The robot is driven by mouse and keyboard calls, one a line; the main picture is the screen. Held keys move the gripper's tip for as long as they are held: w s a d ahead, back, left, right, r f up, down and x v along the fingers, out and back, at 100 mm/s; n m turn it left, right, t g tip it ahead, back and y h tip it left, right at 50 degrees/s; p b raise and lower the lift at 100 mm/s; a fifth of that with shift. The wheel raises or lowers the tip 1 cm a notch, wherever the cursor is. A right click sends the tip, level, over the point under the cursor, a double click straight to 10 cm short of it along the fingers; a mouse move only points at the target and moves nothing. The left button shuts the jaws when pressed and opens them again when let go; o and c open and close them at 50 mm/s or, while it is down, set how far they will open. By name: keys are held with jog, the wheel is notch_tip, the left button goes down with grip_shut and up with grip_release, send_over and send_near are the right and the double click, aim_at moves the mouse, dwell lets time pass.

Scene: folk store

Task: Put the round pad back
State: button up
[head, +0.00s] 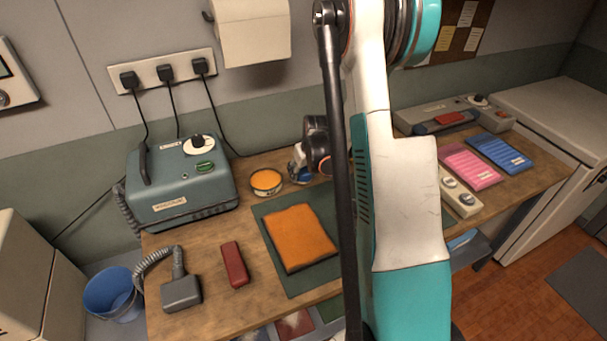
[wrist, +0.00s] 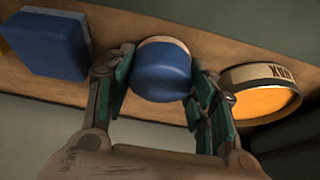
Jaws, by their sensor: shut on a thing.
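My gripper (wrist: 160,62) is shut on a round pad (wrist: 162,76), blue with a pale tan band at its far edge. The pad sits between the two green-lined fingers. In the head view my gripper (head: 299,172) is at the back of the workbench, just right of a round tin (head: 267,191) with an orange inside. The tin also shows in the wrist view (wrist: 265,98), to the right of the fingers and apart from the pad. In the head view my arm hides much of the bench to the right of the gripper.
A blue block (wrist: 45,42) is left of the fingers in the wrist view. On the bench (head: 215,222) are a teal machine (head: 180,190), an orange cloth-like slab (head: 300,237) on a green mat (head: 270,215), and a dark red block (head: 234,264).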

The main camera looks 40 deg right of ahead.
jog(key=shift+f, duration=0.2)
jog(key=o, duration=1)
jog(key=p+v, duration=0.4)
jog(key=v, duration=0.8)
jog(key=shift+r, duration=0.1)
